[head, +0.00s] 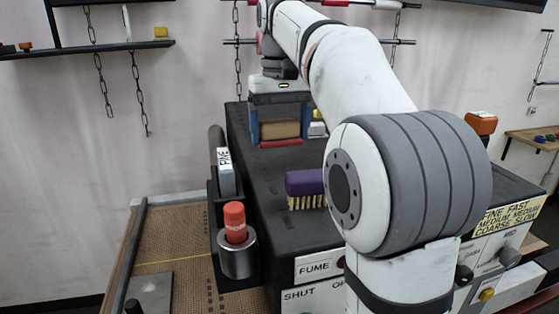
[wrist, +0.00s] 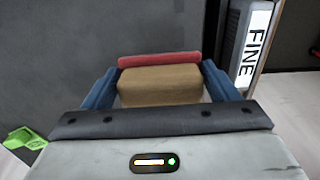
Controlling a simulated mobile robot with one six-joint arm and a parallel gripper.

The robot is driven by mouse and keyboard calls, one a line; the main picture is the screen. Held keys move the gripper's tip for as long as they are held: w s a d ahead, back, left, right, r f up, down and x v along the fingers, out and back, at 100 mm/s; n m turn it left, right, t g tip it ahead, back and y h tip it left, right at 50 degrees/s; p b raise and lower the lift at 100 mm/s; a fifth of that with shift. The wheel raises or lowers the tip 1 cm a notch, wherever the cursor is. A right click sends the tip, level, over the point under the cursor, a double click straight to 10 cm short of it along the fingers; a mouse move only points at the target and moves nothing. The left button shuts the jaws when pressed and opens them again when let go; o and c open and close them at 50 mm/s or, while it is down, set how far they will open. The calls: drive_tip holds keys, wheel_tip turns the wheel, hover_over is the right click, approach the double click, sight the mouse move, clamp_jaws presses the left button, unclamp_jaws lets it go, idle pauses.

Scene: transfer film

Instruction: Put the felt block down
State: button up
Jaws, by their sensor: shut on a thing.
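My gripper (head: 280,132) is over the far part of the dark machine top in the head view, pointing down. Its two blue fingers are closed on the sides of a tan block (head: 280,129), the felt block. A red strip (head: 281,143) runs along the block's lower edge. In the wrist view, the tan block (wrist: 160,85) sits level between the fingers of my gripper (wrist: 160,80), with the red strip (wrist: 160,59) at its far side. I cannot tell whether the block touches the surface below.
A purple brush (head: 305,183) lies nearer on the dark machine top (head: 290,235). A red-orange cylinder (head: 234,215) stands in a metal cup (head: 237,258), and a FINE-labelled piece (head: 225,170) is at the left edge. My arm hides much of the right side.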

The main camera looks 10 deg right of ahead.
sight(284, 122)
drive_tip(key=shift+d+f, duration=0.15)
drive_tip(key=shift+f, duration=1.45)
drive_tip(key=shift+d+f, duration=0.15)
drive_tip(key=shift+f, duration=1.4)
drive_tip(key=shift+f, duration=0.1)
drive_tip(key=o, duration=1)
drive_tip(key=shift+c, duration=0.2)
wheel_tip(284, 122, up, 12)
drive_tip(key=shift+r+p, duration=0.1)
drive_tip(key=shift+p, duration=0.6)
